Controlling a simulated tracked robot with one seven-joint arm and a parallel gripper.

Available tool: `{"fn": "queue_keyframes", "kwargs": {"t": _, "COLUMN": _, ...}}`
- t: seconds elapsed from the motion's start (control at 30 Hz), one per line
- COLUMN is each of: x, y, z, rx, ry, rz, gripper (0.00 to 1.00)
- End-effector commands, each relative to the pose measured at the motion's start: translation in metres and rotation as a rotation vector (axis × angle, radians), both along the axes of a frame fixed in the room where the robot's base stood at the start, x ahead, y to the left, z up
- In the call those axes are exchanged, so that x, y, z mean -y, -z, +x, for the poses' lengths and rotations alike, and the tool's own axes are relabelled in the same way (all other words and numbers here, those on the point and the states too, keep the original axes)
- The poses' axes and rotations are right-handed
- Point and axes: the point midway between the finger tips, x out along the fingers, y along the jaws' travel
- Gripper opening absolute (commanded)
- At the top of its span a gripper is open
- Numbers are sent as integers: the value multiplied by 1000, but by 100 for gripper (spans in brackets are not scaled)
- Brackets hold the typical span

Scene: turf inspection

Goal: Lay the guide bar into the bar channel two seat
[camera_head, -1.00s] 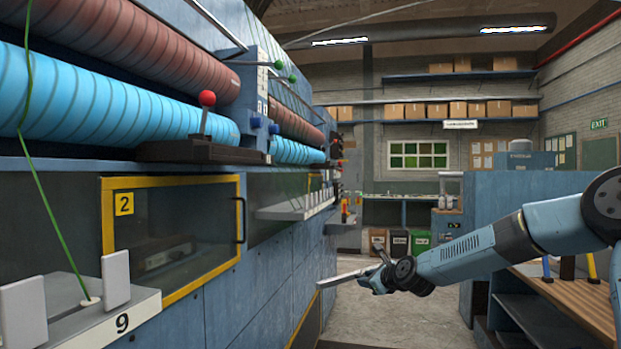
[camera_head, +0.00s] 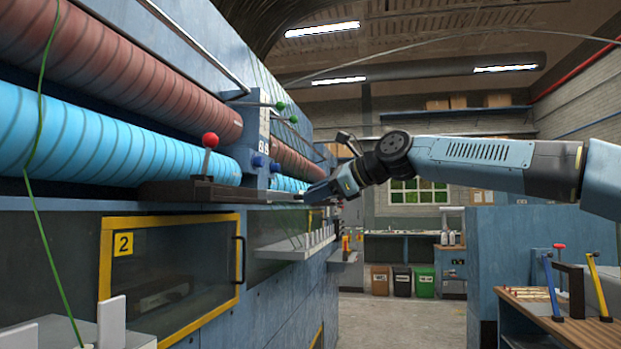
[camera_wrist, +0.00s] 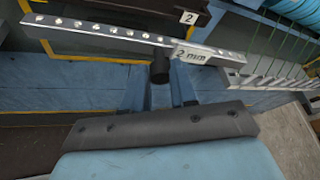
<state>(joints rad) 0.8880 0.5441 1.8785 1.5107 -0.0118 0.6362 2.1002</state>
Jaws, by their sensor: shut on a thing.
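The guide bar (camera_wrist: 120,36) is a long pale metal bar with a row of small studs or holes and a "2 mm" label, lying across the top of the wrist view. My gripper (camera_wrist: 158,88) is shut on the dark stub at the middle of the bar. In the head view my gripper (camera_head: 325,190) is raised beside the machine's ledge, and the bar can hardly be made out there. A dark channel-like block (camera_head: 165,191) with a red-knobbed lever (camera_head: 209,141) lies on the ledge, left of my gripper. I cannot tell whether it is the channel two seat.
Blue and dark red rollers (camera_head: 110,135) run along the machine above the ledge. A yellow-framed window (camera_head: 171,270) marked 2 is below. A pale shelf (camera_head: 285,252) with upright pegs juts out under my gripper. A bench (camera_head: 545,318) stands at right. The aisle floor is clear.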

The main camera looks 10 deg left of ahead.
Motion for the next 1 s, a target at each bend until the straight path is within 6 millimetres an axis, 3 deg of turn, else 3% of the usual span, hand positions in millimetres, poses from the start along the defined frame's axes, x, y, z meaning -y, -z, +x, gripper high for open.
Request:
{"fn": "queue_keyframes", "kwargs": {"t": 0.1, "x": -6, "y": -18, "z": -24, "rx": 1, "ry": -42, "rz": 1, "gripper": 0}}
{"fn": "queue_keyframes", "kwargs": {"t": 0.27, "x": -9, "y": -28, "z": -39, "rx": -1, "ry": -69, "rz": 1, "gripper": 0}}
{"fn": "queue_keyframes", "kwargs": {"t": 0.77, "x": -9, "y": -29, "z": -42, "rx": 1, "ry": -71, "rz": 1, "gripper": 0}}
{"fn": "queue_keyframes", "kwargs": {"t": 1.0, "x": -27, "y": -30, "z": -40, "rx": 2, "ry": -73, "rz": 2, "gripper": 0}}
